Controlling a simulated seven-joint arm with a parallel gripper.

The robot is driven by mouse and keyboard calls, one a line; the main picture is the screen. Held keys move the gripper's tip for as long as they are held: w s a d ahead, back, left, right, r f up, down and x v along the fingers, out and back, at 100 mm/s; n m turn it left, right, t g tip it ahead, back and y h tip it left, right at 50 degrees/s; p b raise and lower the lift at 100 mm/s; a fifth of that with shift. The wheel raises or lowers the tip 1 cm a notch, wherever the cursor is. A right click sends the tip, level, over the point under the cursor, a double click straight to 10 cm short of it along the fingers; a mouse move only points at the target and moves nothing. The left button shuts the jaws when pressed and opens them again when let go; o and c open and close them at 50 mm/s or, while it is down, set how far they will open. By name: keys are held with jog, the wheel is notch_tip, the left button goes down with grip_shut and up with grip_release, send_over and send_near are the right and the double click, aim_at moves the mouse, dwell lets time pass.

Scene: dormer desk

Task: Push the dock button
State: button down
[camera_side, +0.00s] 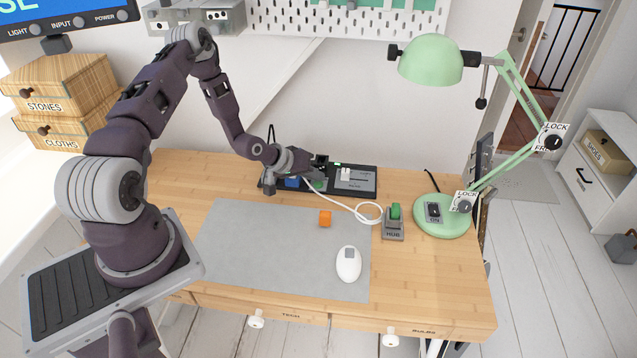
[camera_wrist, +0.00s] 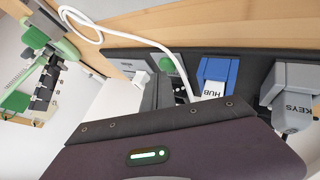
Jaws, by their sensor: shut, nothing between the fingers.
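The dark dock tray (camera_side: 366,191) stands at the back of the desk against the wall. A green round button-like part (camera_wrist: 171,64) shows beside a blue block labelled HUB (camera_wrist: 218,72) in the wrist view. In the side view, a green part (camera_side: 319,185) and the blue block (camera_side: 292,182) sit at the tray's left half. My gripper (camera_side: 309,171) is shut and empty, low over this left half, close to the green part. In the wrist view its dark body hides part of the tray. I cannot tell whether it touches the green part.
A green lamp (camera_side: 444,222) stands right. A grey KEYS block (camera_wrist: 294,92) shows at wrist-view right.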

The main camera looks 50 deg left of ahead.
aim_at(315, 185)
jog(key=shift+f, duration=0.45)
jog(key=shift+r, duration=0.45)
jog(key=shift+r, duration=3.05)
